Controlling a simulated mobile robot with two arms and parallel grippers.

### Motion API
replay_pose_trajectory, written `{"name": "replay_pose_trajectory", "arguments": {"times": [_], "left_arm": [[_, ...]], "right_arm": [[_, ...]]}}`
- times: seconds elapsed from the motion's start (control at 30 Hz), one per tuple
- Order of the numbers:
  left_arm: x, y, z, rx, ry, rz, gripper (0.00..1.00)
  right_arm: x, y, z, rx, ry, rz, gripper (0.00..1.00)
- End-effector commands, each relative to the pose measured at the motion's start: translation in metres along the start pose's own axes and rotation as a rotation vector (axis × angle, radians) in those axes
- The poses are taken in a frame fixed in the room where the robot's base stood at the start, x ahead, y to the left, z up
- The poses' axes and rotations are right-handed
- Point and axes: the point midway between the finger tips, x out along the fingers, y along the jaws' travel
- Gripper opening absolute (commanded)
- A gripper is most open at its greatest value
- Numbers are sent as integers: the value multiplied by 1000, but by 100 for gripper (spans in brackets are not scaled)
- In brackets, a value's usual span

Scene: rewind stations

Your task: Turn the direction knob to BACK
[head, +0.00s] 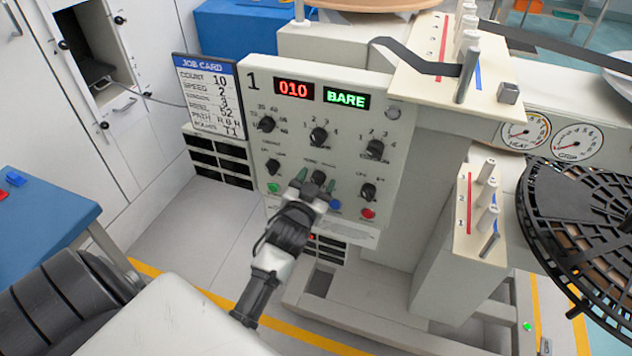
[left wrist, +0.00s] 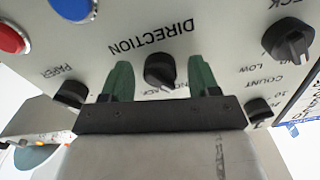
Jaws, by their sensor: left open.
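The direction knob (left wrist: 160,72) is a small black knob on the grey control panel (head: 393,150). Its DIRECTION label reads upside down in the left wrist view. The letters on its other side are partly hidden, and I cannot tell which position it points to. My left gripper (left wrist: 161,78) is open, with one green finger on each side of the knob. I see a gap between each finger and the knob, and nothing is gripped. In the head view my left gripper (head: 314,184) is at the panel's lower middle and partly covers the knob. My right gripper is not in view.
Other knobs sit close by, such as the paper knob (left wrist: 72,93) and the CHECK knob (left wrist: 289,42). A blue button (head: 335,204) and a red button (head: 368,213) are low on the panel. Displays read 010 (head: 294,90) and BARE (head: 346,98). A job card (head: 208,97) stands left.

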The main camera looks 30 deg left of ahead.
Motion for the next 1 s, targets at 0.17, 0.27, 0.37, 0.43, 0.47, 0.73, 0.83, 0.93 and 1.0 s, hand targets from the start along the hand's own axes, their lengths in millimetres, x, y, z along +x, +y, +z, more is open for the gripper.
{"name": "replay_pose_trajectory", "arguments": {"times": [0.17,0.27,0.37,0.43,0.47,0.73,0.83,0.93,1.0], "left_arm": [[0,0,0,0,-1,0,61],[0,0,0,0,-1,0,47],[0,0,0,0,-1,0,32],[0,0,0,-1,-1,0,21],[0,0,0,-1,-1,0,16],[0,0,0,18,-1,1,12],[0,0,0,50,-2,1,12],[0,0,0,101,-3,0,12],[0,0,-1,146,-3,0,12]], "right_arm": [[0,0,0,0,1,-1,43],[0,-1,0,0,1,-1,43],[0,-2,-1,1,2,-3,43],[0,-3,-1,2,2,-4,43],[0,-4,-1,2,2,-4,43],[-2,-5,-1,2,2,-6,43],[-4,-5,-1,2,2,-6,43],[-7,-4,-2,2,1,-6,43],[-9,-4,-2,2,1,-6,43]]}}
